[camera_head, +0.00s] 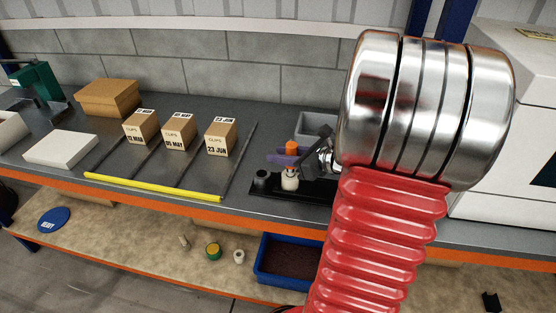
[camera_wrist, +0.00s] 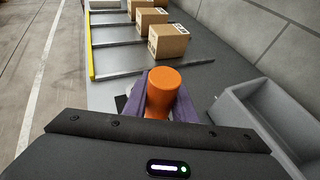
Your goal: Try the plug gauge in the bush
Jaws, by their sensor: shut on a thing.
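The plug gauge shows as an orange handle (camera_head: 292,148), upright, and it fills the middle of the wrist view (camera_wrist: 164,92). My gripper (camera_head: 283,158) has purple fingers closed around the handle; they also show on both sides of it in the wrist view. A pale, cream-coloured round piece that looks like the bush (camera_head: 290,183) stands on a black base plate (camera_head: 318,189), directly below the gauge. The gauge's lower end is not clear, so I cannot tell whether it is inside the bush or just above it.
A short black cylinder (camera_head: 261,178) stands left of the bush. A grey bin (camera_head: 308,124) stands behind and shows at the right of the wrist view. Several cardboard boxes (camera_head: 221,138) sit in lanes ending at a yellow bar (camera_head: 150,187). A blue tray (camera_head: 270,275) is on the lower shelf.

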